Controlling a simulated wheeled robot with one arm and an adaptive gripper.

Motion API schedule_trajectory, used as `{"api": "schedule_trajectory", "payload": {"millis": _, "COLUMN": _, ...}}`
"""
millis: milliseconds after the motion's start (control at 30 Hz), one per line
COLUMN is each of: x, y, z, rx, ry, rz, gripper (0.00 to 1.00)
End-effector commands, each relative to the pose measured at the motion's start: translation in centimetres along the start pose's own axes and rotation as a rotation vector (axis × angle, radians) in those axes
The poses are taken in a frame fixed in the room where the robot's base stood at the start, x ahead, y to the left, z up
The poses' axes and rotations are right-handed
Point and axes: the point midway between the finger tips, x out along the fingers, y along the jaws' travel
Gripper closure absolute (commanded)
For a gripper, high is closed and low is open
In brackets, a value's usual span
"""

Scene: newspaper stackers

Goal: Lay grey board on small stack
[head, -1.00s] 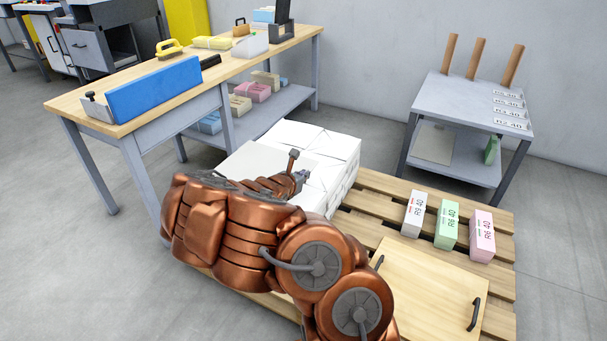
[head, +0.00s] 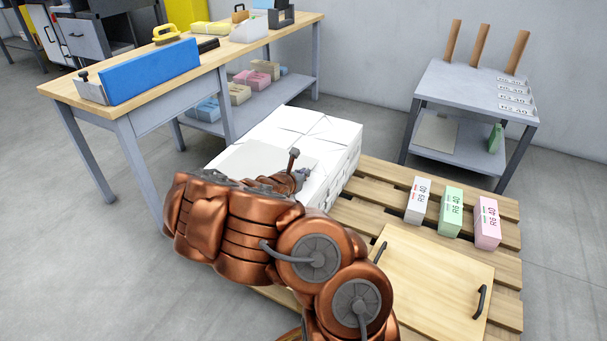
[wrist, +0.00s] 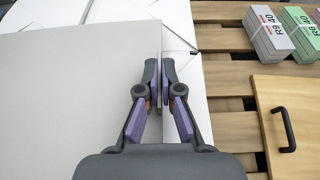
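The grey board (head: 255,158) is a thin flat sheet over the left part of the white stack (head: 335,165) on the pallet. In the wrist view the board (wrist: 75,100) fills the left side, and its right edge runs between my fingertips. My gripper (wrist: 159,72) appears shut on that edge, with white wrapped bundles below. I cannot tell whether the board rests on the stack or is held just above it. In the head view my arm hides the board's near part and most of my gripper (head: 300,175).
The wooden pallet (head: 375,190) carries white, green and pink R-labelled blocks (head: 451,212) and a handled wooden board (head: 430,280). A workbench (head: 150,105) stands left. A grey side table (head: 475,90) with upright rolls stands right; a pale sheet (head: 436,133) lies on its lower shelf.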

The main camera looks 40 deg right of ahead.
Motion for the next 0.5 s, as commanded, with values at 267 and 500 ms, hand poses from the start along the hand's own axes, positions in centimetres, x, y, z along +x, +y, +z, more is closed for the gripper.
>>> {"api": "schedule_trajectory", "payload": {"millis": 267, "x": 0.07, "y": 0.0, "z": -0.16, "rx": 0.0, "ry": 0.0, "rz": 0.0, "gripper": 1.0}}
{"api": "schedule_trajectory", "payload": {"millis": 500, "x": 0.22, "y": 0.0, "z": -0.53, "rx": 0.0, "ry": -0.001, "rz": 0.0, "gripper": 1.0}}
